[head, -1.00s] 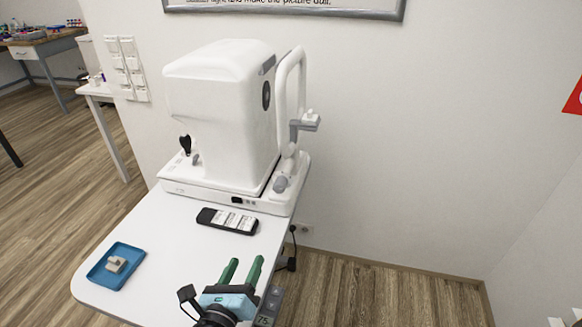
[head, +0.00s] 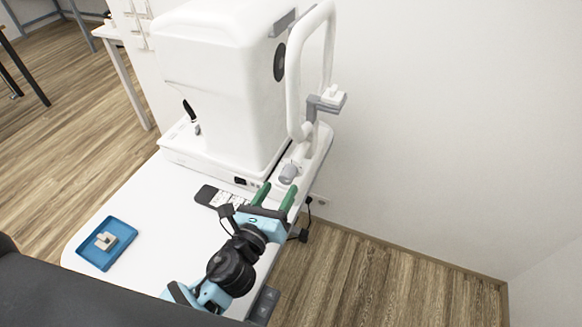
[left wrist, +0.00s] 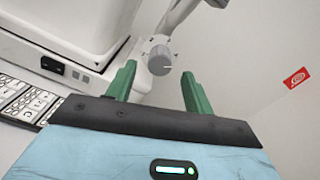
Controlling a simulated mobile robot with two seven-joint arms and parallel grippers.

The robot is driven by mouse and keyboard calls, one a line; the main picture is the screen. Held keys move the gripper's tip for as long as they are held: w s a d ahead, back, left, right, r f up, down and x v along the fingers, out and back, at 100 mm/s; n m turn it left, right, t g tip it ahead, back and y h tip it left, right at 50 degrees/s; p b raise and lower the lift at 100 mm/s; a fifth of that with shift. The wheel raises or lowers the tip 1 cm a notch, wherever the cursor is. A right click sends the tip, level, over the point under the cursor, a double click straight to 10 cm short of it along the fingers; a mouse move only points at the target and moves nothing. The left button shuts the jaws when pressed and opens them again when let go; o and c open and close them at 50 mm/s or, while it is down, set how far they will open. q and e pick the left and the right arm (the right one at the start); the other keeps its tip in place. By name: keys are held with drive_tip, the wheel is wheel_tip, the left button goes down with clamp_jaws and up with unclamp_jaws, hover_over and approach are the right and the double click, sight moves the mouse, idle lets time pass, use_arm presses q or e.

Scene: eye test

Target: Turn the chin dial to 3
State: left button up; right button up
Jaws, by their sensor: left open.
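The chin dial (head: 289,174) is a grey knob on the white base of the eye machine, below the chin rest (head: 326,101). In the left wrist view the dial (left wrist: 160,62) shows beyond and between my green fingertips, with a pale pointer line on its face; I cannot read any numbers. My left gripper (head: 276,192) is open and empty, its fingers directed at the dial and apart from it. It also shows in the left wrist view (left wrist: 157,82). My right gripper is not in view.
The white eye machine (head: 222,80) stands at the back of the white table (head: 140,212). A blue tray (head: 86,249) with a beige piece (head: 106,240) is at left.

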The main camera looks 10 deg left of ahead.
sight(290, 169)
use_arm(q)
drive_tip(key=w, duration=0.3)
drive_tip(key=w+d, duration=0.1)
drive_tip(key=w, duration=0.3)
drive_tip(key=shift+w+d, duration=0.2)
drive_tip(key=c, duration=1)
drive_tip(key=shift+o, duration=0.2)
drive_tip(key=shift+n, duration=0.3)
drive_tip(key=n, duration=0.5)
drive_tip(key=shift+n, duration=0.3)
drive_tip(key=n, duration=0.5)
drive_tip(key=shift+n+p, duration=0.3)
drive_tip(key=shift+p, duration=0.05)
